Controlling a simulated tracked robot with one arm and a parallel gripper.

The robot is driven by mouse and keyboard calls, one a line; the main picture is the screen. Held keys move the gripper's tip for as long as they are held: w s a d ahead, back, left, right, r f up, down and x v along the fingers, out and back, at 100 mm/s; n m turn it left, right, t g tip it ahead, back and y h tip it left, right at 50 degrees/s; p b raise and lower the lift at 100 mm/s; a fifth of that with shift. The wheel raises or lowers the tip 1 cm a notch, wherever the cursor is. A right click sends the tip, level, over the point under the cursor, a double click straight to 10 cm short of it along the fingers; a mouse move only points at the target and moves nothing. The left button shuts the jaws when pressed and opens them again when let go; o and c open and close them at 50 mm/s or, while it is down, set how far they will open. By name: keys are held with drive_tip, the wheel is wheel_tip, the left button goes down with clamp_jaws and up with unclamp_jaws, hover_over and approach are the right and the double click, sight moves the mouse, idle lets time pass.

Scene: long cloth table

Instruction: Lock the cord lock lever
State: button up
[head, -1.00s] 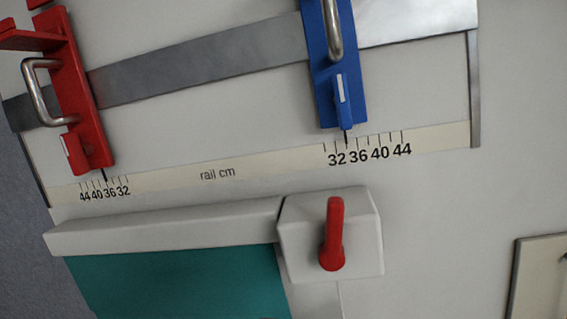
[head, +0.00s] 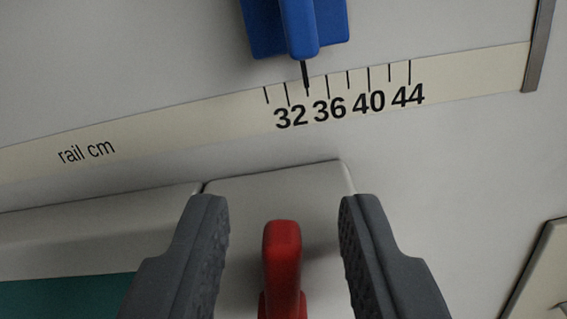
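The red cord lock lever (head: 282,258) stands on a white housing (head: 318,180) at the bottom middle of the head view. Its tip points up the picture, toward the rail scale. The lower part of the lever is cut off by the frame edge. My gripper (head: 284,215) is open, with one dark grey finger on each side of the lever. Clear gaps show between the lever and both fingers, so neither touches it. The fingers hide parts of the housing.
Above the housing runs a cream rail scale (head: 185,132) with centimetre marks. A blue slider (head: 300,25) with a pointer sits over it, near 34. A teal panel (head: 60,298) lies at lower left under a white bar (head: 90,220). A pale panel edge (head: 545,275) shows at right.

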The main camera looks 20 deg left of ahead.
drive_tip(key=shift+x, duration=0.8)
drive_tip(key=shift+f, duration=0.1)
clamp_jaws()
drive_tip(key=shift+a, duration=0.1)
drive_tip(key=b, duration=0.1)
drive_tip(key=n+b, duration=0.1)
drive_tip(key=shift+s+a+f+n+b, duration=0.1)
drive_tip(key=shift+a+n+b, duration=0.2)
drive_tip(key=shift+b, duration=0.1)
drive_tip(key=shift+a+n, duration=0.1)
drive_tip(key=shift+n, duration=0.3)
